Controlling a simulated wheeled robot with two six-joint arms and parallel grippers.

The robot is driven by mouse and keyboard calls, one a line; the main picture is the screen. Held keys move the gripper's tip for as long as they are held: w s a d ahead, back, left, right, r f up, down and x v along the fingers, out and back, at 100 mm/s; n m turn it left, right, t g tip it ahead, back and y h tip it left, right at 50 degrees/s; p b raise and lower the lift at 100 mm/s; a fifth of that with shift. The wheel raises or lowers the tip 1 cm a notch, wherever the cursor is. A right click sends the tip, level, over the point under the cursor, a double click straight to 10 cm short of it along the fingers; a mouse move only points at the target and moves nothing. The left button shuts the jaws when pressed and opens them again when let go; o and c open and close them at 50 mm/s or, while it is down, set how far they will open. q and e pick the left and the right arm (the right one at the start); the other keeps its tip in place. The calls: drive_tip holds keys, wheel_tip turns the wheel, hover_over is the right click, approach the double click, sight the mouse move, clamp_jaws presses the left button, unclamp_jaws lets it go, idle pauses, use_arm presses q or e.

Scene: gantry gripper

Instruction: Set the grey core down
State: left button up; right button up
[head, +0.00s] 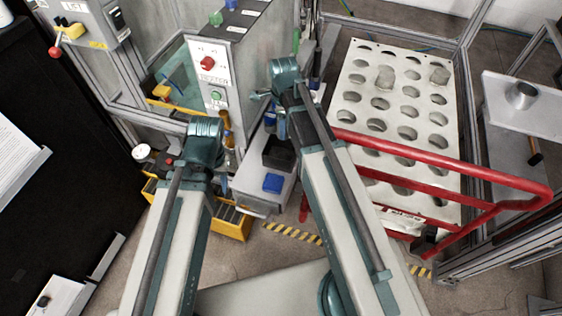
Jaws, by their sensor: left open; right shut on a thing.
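My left gripper (205,140) is at the end of the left arm, in front of the control box. It is open, though its fingers are hard to make out. My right gripper (285,75) is further up and to the right, between the control box and the white rack. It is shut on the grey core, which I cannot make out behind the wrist. Two grey cylinders stand at the far part of the white rack with round holes (357,97): one left (385,77), one right (438,75).
A red tube rail (450,160) crosses the rack's near side. A control box (215,62) with red and green buttons stands left of the rack. A side shelf (500,110) at right bears a metal cup (521,95). A yellow bin (233,223) sits low at left.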

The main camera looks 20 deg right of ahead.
drive_tip(key=shift+s+a+f+n, duration=0.2)
drive_tip(key=shift+s+a+n, duration=0.1)
drive_tip(key=shift+s+a, duration=0.35)
drive_tip(key=b, duration=1)
approach(281, 158)
wheel_tip(281, 158, down, 5)
drive_tip(key=shift+f, duration=0.2)
drive_tip(key=shift+r, duration=0.15)
drive_tip(key=o, duration=0.8)
drive_tip(key=shift+f+b, duration=0.2)
drive_tip(key=shift+b, duration=0.1)
drive_tip(key=shift+o, duration=0.9)
drive_tip(key=shift+r, duration=0.15)
